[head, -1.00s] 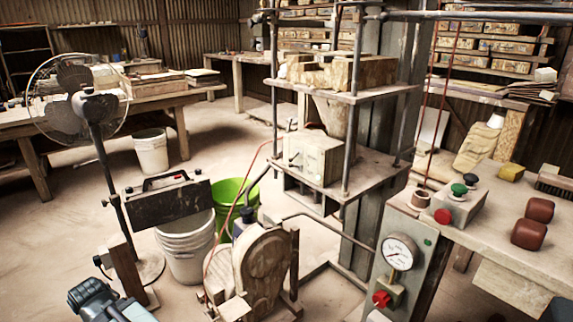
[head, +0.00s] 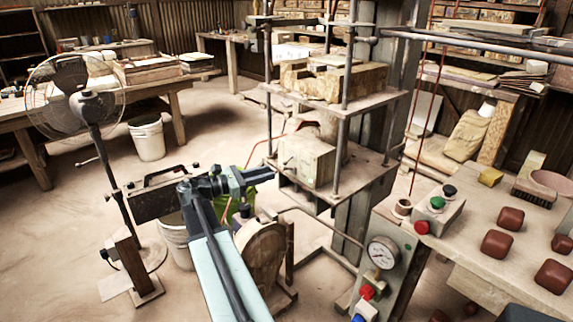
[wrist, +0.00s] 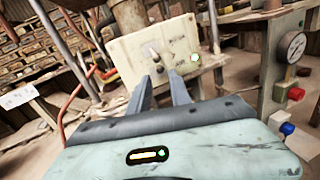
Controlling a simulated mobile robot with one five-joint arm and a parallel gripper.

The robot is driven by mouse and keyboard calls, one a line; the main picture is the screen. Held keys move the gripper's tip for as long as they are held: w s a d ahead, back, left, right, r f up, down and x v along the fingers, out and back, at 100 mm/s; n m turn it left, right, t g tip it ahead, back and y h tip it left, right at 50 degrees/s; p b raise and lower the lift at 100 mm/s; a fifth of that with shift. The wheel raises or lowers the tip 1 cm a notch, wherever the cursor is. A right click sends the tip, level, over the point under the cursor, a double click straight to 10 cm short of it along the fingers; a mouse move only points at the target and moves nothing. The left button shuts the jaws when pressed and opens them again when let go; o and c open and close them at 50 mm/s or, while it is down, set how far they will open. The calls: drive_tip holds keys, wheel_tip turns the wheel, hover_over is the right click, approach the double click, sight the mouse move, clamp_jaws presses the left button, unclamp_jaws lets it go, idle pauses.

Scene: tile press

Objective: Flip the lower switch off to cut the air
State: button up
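The cream switch box (head: 308,163) sits on the lower shelf of the press frame. In the wrist view, the switch box (wrist: 122,58) faces me with small dark labels, a lit green lamp (wrist: 195,58) and a pale toggle switch (wrist: 153,48). Another lever seems to show just below it, near my fingertips; its position is unclear. My gripper (wrist: 160,76) points at the box face with its two fingers apart and nothing clearly held. In the head view, my gripper (head: 264,174) is just left of the box; I cannot tell whether it touches.
A pressure gauge (head: 382,253) and red knob (head: 367,292) are on the panel at right. The bench (head: 462,240) holds a button box (head: 438,211) and several red-brown blocks. A fan (head: 68,98) stands at left. Press posts and a red hose are close to my arm.

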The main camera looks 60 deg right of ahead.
sight(285, 169)
drive_tip(key=x, duration=0.7)
drive_tip(key=shift+s+d, duration=0.15)
drive_tip(key=shift+d, duration=0.1)
